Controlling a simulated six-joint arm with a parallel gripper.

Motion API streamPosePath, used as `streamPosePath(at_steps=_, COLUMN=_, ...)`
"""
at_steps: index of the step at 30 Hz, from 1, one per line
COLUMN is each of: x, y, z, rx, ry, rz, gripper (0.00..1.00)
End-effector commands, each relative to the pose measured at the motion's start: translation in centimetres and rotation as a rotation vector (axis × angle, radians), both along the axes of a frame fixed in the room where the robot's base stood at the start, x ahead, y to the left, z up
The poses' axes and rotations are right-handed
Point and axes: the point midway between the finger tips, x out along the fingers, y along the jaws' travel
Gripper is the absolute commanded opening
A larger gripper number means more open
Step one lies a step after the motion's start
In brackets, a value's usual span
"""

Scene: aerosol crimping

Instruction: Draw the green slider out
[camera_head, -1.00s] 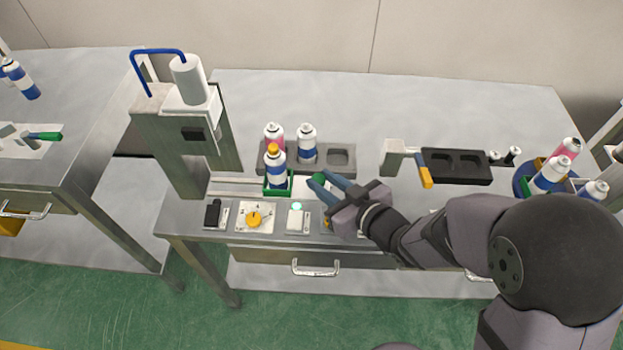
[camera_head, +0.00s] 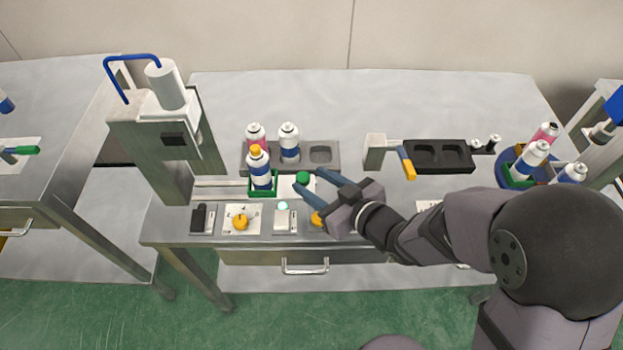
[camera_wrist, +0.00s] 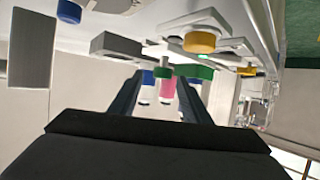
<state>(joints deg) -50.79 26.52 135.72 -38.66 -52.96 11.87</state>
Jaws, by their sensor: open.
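The green slider (camera_head: 263,188) is a small green holder at the front of the bench, at the right end of a metal rail near the press. A white and blue aerosol can (camera_head: 258,170) with an orange top stands upright in it. Its round green knob (camera_head: 303,178) is on the right side. In the wrist view, the knob (camera_wrist: 163,72) appears between my finger tips, seen upside down. Whether a finger touches it cannot be told.
A grey tray (camera_head: 321,155) behind the slider holds two cans. The press (camera_head: 150,140) stands left. Yellow knobs (camera_head: 240,222) and a lit green button (camera_head: 283,206) line the front edge. A black fixture (camera_head: 440,155) and a can carousel (camera_head: 507,170) are right.

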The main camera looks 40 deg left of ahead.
Motion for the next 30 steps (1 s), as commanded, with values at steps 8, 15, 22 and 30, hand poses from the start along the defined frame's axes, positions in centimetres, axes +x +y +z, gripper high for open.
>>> streamPosePath(at_steps=8, x=-0.3, y=-3.5, z=1.5, rx=0.001, ry=0.0, rz=-0.005, gripper=0.43)
streamPosePath(at_steps=15, x=-0.5, y=-5.1, z=2.1, rx=0.0, ry=0.0, rz=-0.003, gripper=0.43)
streamPosePath(at_steps=22, x=-0.6, y=-5.2, z=2.2, rx=0.0, ry=0.0, rz=-0.002, gripper=0.43)
streamPosePath(at_steps=30, x=-0.4, y=-5.3, z=2.2, rx=-0.004, ry=0.0, rz=-0.006, gripper=0.43)
